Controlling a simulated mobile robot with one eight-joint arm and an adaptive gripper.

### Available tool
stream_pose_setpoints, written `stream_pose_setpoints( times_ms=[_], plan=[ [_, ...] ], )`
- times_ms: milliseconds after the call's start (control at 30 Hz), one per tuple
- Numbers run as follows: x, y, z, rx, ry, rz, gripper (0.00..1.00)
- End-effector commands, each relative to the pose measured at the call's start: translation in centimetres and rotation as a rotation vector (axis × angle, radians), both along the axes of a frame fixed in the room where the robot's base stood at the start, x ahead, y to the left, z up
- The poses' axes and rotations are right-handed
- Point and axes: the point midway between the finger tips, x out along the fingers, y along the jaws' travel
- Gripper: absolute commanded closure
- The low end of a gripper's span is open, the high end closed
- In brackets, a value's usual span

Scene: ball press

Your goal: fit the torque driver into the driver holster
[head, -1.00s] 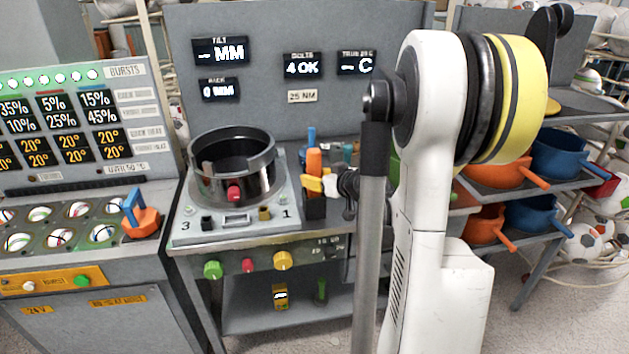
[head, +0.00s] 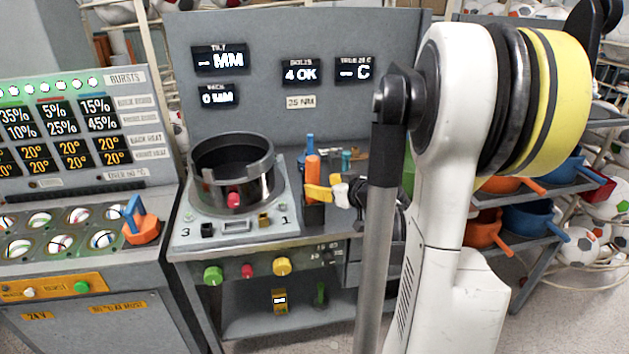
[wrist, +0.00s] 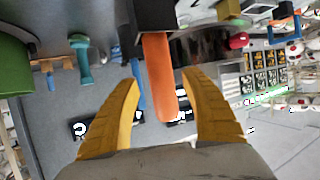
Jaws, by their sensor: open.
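The torque driver, with an orange handle (head: 313,166), stands upright in the black driver holster (head: 314,214) at the right of the press bench. Its handle (wrist: 161,85) also shows in the wrist view, with its lower end at the black holster block (wrist: 155,14). Its shaft is hidden, so I cannot tell how deep it sits. My gripper (head: 318,193) is at the handle from the right. In the wrist view my gripper (wrist: 160,76) is open, its yellow fingers on either side of the handle with visible gaps.
A blue-handled tool (head: 309,146) stands close behind the driver. The black press ring (head: 232,165) is to the left. An orange and blue clamp-like part (head: 140,222) sits on the left bench. Orange and blue pans (head: 525,220) fill the right rack.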

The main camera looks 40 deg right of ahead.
Motion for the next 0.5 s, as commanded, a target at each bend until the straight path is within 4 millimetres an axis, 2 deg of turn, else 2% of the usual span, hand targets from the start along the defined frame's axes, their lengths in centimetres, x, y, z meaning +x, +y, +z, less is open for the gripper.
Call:
stream_pose_setpoints(
  times_ms=[100,233,400,500],
  plan=[
    [-2.7,0.4,1.4,0.000,0.001,-0.003,0.46],
    [-4.8,0.7,2.2,0.000,0.001,-0.002,0.46],
    [-6.3,1.0,2.7,0.001,0.000,0.000,0.46],
    [-6.5,1.1,2.8,0.001,0.001,0.001,0.46]
  ],
)
